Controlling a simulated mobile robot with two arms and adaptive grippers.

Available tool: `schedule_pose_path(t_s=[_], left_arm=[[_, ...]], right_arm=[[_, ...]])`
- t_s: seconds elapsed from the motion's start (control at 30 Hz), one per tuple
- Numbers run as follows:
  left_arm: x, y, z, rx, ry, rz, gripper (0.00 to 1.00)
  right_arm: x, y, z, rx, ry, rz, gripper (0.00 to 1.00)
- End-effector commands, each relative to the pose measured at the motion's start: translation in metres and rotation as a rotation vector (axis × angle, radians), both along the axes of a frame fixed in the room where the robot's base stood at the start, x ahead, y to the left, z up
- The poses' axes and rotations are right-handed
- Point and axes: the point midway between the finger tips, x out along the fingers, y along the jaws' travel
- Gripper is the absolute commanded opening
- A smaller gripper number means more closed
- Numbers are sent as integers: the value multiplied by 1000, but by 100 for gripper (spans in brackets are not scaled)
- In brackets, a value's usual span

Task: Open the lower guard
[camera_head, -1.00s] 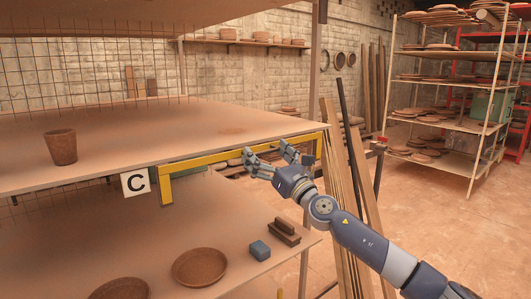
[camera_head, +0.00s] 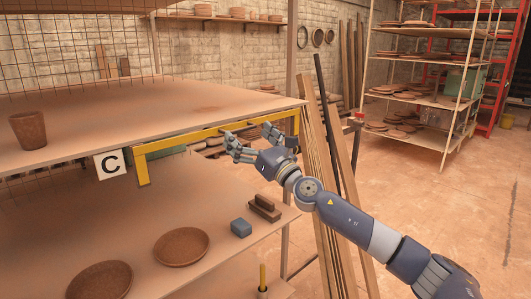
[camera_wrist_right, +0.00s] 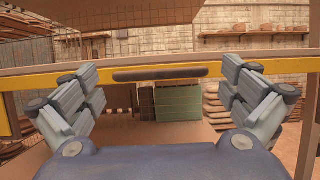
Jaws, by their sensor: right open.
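The lower guard is a yellow frame (camera_head: 190,139) hanging along the front edge under the upper shelf board, with a short leg at its left end. In the right wrist view its yellow bar (camera_wrist_right: 45,79) runs across the picture. A dark bar-shaped handle (camera_wrist_right: 160,73) shows in the middle of it. My right gripper (camera_head: 248,134) is open in front of the guard's right half. In the wrist view its two fingers (camera_wrist_right: 160,85) stand wide apart on either side of the handle, with nothing between them gripped. My left gripper is not in view.
A sign with a C (camera_head: 112,163) hangs at the guard's left end. A clay pot (camera_head: 28,130) stands on the upper shelf. The lower shelf holds clay dishes (camera_head: 181,246), a blue block (camera_head: 241,228) and a brush (camera_head: 264,207).

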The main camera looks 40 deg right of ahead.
Motion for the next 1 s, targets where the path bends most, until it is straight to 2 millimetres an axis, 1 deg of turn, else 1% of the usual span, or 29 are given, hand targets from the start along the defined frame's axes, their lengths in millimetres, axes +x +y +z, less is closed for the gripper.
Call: schedule_pose_path(t_s=[0.03, 0.2, 0.7, 0.9, 1.0], left_arm=[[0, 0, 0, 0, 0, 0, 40], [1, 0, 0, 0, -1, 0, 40], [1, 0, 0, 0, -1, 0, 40], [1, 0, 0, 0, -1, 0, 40], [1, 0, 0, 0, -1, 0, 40]], right_arm=[[-6, 0, -4, -2, 4, 1, 100], [-23, -1, -11, -2, 3, 1, 100], [-70, -5, -31, 2, 4, 1, 100], [-83, -6, -36, 2, 2, 1, 100], [-87, -7, -37, 2, 1, 1, 100]])
